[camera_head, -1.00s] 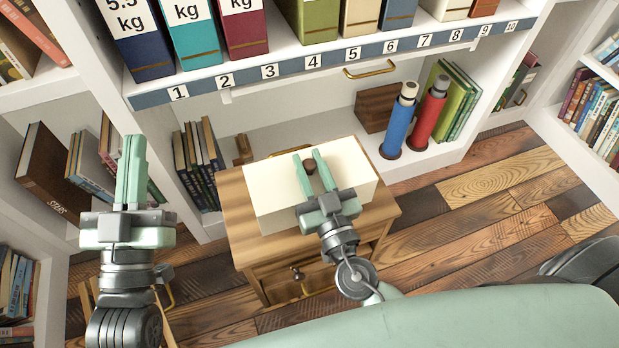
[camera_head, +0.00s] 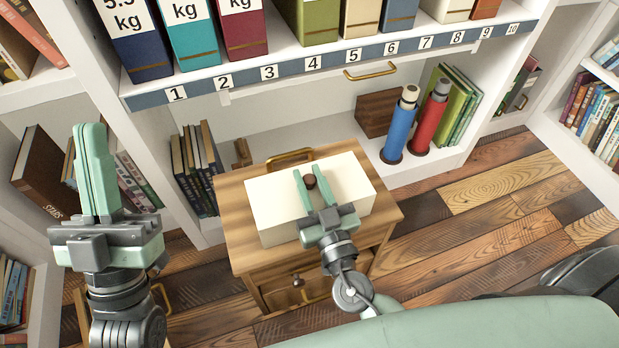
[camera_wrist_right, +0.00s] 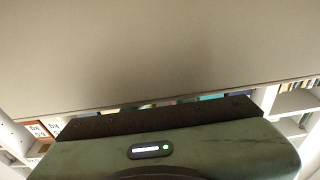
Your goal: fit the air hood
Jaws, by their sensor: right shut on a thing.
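A cream box-shaped block (camera_head: 275,212), which I take for the air hood, sits over the wooden cabinet (camera_head: 234,208). It has a dark brown knob (camera_head: 310,182) on top. My right gripper (camera_head: 309,176) has its two fingers on either side of the knob and is shut on it. I cannot tell whether the hood touches the cabinet top. In the right wrist view a broad pale surface (camera_wrist_right: 160,50) fills the upper part, above my own green gripper body. My left gripper (camera_head: 90,130) is raised at the left, fingers together, empty.
A brass handle (camera_head: 290,155) shows behind the hood. A numbered shelf (camera_head: 340,62) with binders overhangs behind the cabinet. Blue (camera_head: 399,128) and red (camera_head: 430,120) cylinders stand at the right on the lower shelf. Bookshelves flank the left. Wooden floor lies open at the right.

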